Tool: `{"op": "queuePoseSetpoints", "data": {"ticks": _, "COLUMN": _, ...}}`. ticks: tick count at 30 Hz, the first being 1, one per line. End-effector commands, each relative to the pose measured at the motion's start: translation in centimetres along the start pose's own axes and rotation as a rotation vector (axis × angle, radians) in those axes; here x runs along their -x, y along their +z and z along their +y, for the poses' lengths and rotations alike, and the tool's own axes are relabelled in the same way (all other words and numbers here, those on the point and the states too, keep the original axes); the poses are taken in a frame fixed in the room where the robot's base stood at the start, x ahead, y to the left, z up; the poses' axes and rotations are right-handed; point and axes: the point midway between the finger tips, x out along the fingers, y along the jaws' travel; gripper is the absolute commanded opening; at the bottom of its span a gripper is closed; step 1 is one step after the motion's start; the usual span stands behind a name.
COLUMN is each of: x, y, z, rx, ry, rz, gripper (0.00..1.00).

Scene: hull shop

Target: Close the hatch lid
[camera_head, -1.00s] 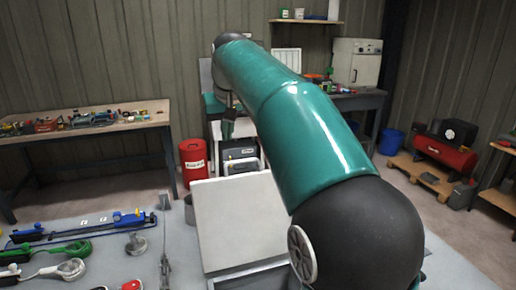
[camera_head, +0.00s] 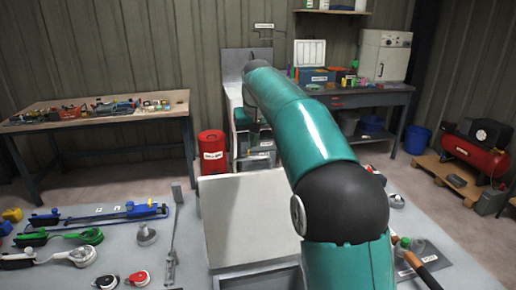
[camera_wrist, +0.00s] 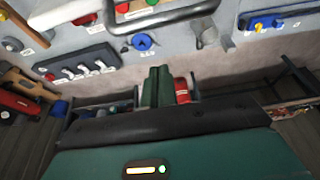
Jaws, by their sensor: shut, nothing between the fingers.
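The hatch lid (camera_head: 248,220) is a pale grey flat panel in the head view, low in the middle. It stands raised and tilted above a grey box-like frame (camera_head: 258,279), whose lower part is cut off by the picture edge. My green arm crosses in front of the lid's right side and hides part of it. My gripper (camera_head: 254,132) is beyond the lid's upper edge, small and partly hidden by the arm. In the wrist view its two green fingers (camera_wrist: 157,87) are together with nothing between them. I cannot make out the lid in the wrist view.
Blue, green and white tools (camera_head: 95,215) lie on the grey surface left of the lid. A red bin (camera_head: 212,152) stands behind it. A workbench (camera_head: 100,112) is at back left, a red compressor (camera_head: 470,152) at right.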

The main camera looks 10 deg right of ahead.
Motion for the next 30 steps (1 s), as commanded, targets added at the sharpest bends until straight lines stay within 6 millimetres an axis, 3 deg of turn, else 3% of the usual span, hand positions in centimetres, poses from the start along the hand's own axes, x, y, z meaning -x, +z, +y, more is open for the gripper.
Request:
{"op": "queuePoseSetpoints", "data": {"ticks": 2, "x": -1.6, "y": 0.0, "z": 0.1, "rx": -0.001, "ry": 0.0, "rz": -0.002, "gripper": 0.0}}
{"op": "queuePoseSetpoints", "data": {"ticks": 12, "x": -0.2, "y": 3.3, "z": 0.5, "rx": -0.002, "ry": 0.0, "rz": 0.002, "gripper": 0.0}}
{"op": "queuePoseSetpoints", "data": {"ticks": 30, "x": 0.1, "y": 3.8, "z": 0.5, "rx": -0.002, "ry": 0.001, "rz": 0.012, "gripper": 0.0}}
